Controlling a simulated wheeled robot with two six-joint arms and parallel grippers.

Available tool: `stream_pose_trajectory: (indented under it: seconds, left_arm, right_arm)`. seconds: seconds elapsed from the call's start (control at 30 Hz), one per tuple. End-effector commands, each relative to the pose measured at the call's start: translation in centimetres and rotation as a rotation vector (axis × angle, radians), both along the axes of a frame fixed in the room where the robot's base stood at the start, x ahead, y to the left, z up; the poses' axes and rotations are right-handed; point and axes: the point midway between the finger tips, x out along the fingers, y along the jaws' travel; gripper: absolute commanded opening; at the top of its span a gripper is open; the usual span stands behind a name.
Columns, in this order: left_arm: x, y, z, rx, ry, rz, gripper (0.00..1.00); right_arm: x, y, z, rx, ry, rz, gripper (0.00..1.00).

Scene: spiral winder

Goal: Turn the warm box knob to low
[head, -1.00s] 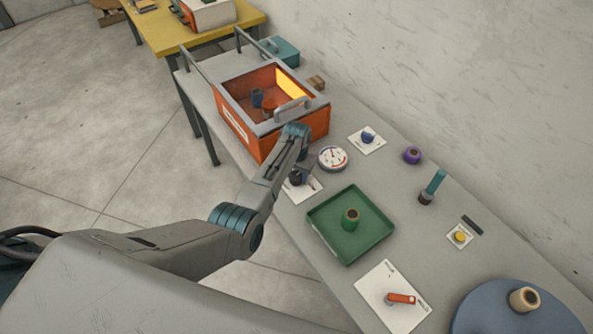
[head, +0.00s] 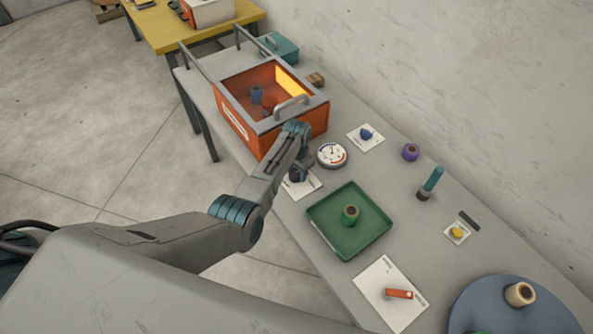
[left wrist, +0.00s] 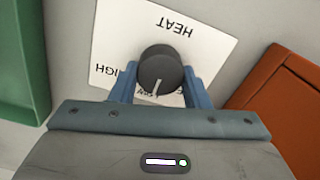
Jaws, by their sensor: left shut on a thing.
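The warm box (head: 265,105) is an orange box with a grey-framed clear lid, a handle and a yellow glow inside. Its dark round knob (left wrist: 160,66) sits on a white HEAT plate (left wrist: 115,40) in the left wrist view. The knob's pale pointer line aims down and slightly left there, toward lettering partly hidden by the knob. HIGH is partly readable at the plate's left. My left gripper (left wrist: 160,78) has its blue fingers on both sides of the knob, shut on it. In the head view the plate (head: 312,188) shows beside my gripper, which mostly hides the knob. My right gripper is not in view.
A round dial gauge (head: 332,154) stands beside the gripper. A green tray (head: 325,237) with a green spool is nearby. An orange lever (head: 398,293) is in front.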

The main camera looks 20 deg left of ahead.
Motion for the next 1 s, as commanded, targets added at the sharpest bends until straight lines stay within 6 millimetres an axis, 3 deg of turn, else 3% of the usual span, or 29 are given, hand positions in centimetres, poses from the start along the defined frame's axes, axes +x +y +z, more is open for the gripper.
stream_pose_trajectory:
  seconds: [0.03,0.07,0.17,0.57,1.0]
  left_arm:
    - [0.1,0.0,0.1,-0.001,-0.004,0.0,0.19]
    - [0.1,0.0,0.1,-0.001,-0.004,0.0,0.46]
    - [0.1,0.0,0.1,0.0,-0.003,0.001,0.64]
    - [0.1,0.0,0.7,-0.001,-0.002,0.001,0.64]
    - [0.1,0.0,7.9,-0.001,-0.006,0.001,0.64]
  right_arm:
    - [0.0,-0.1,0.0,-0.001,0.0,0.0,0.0]
    - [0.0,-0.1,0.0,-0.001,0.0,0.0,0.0]
    - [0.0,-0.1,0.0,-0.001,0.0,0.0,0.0]
    - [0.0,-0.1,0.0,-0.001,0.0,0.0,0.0]
    - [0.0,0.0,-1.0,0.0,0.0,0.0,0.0]
